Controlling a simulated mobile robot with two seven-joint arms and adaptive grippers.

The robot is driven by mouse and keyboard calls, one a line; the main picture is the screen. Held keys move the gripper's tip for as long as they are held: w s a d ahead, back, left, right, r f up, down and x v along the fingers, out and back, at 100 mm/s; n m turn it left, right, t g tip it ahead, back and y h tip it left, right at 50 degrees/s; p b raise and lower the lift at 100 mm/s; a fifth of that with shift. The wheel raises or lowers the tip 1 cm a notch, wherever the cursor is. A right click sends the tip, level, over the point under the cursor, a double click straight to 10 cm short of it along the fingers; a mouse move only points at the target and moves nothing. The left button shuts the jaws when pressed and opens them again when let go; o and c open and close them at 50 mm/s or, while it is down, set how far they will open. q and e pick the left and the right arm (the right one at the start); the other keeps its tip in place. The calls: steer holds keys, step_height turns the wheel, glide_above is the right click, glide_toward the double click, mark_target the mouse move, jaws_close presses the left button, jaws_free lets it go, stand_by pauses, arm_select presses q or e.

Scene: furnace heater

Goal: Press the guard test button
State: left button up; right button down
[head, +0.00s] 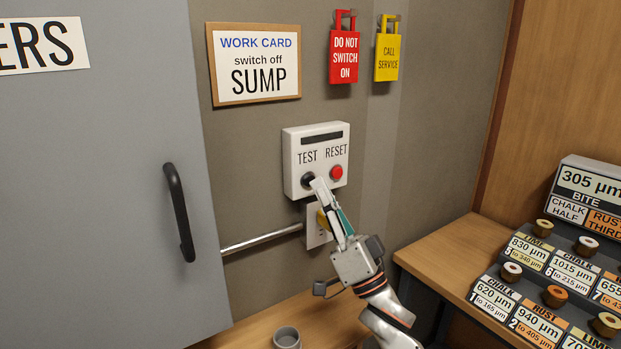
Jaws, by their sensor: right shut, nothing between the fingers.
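A white wall box (316,160) carries the labels TEST and RESET and a dark slot along its top. A dark round button (307,180) sits under TEST. A red button (337,173) sits under RESET. My right gripper (317,184) is shut, its fingertips at the lower right edge of the dark button and partly covering it. I cannot tell whether the tips touch the button. My left gripper is not in view.
A white plate with a yellow part (322,222) is on the wall below the box, partly behind my gripper. A metal rail (261,240) runs to its left. A grey cabinet door with a black handle (179,212) stands left. A small grey cup (287,338) is on the bench below.

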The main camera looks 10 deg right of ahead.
steer(key=shift+s, duration=0.1)
steer(key=s, duration=0.1)
steer(key=s+d+p, duration=0.1)
steer(key=s, duration=0.1)
steer(key=s+p, duration=0.1)
steer(key=shift+s+d, duration=0.3)
steer(key=shift+d, duration=0.1)
stand_by(0.8)
